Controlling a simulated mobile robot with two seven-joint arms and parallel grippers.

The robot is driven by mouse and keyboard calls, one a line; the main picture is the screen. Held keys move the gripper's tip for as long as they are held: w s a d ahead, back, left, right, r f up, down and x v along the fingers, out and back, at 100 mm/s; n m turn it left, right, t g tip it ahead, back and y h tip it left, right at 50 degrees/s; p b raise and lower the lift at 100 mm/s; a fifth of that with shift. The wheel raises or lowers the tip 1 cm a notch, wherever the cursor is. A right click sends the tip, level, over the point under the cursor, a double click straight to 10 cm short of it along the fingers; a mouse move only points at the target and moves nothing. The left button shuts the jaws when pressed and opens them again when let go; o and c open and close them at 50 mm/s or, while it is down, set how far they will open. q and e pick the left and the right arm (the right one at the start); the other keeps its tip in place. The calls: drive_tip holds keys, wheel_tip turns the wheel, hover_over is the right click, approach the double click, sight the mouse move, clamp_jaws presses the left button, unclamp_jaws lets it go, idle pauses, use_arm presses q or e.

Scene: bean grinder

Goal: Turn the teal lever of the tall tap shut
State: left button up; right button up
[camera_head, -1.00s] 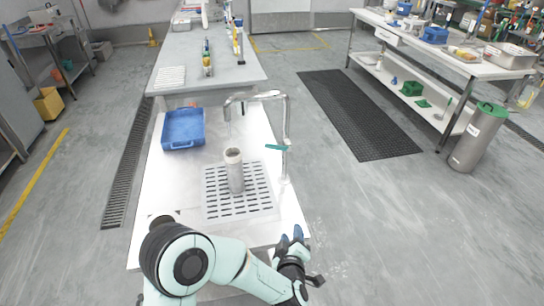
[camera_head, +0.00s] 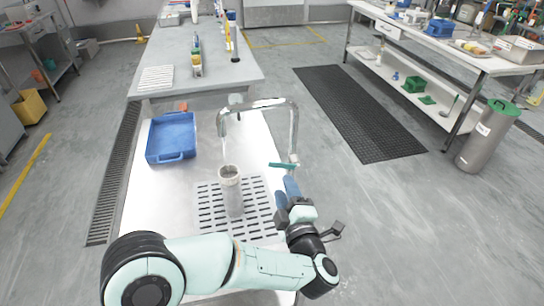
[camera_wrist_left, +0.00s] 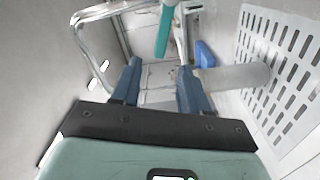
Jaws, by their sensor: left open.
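The tall chrome tap (camera_head: 293,130) stands at the right edge of the bench, its spout arching left. Its teal lever (camera_head: 283,166) sticks out level to the left of the post; the lever also shows in the left wrist view (camera_wrist_left: 165,30), beyond the fingertips. My left gripper (camera_head: 287,188) is just in front of and below the lever. Its blue fingers (camera_wrist_left: 158,75) are open with nothing between them. I cannot tell whether a finger touches the lever. A grey cylinder (camera_head: 232,195) stands upright on the slotted drain plate, below the spout; a thin stream appears to fall from the spout.
The slotted drain plate (camera_head: 207,212) lies on the white bench (camera_head: 140,205). A blue tray (camera_head: 171,136) sits at the back left of it. A grey table (camera_head: 215,75) with bottles stands behind. The floor to the right is clear up to the black mat (camera_head: 355,110).

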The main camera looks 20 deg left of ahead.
sight(275, 166)
use_arm(q)
drive_tip(key=x, duration=1.1)
drive_tip(key=shift+w+a, duration=0.15)
drive_tip(key=shift+a, duration=0.1)
drive_tip(key=shift+c, duration=0.3)
clamp_jaws()
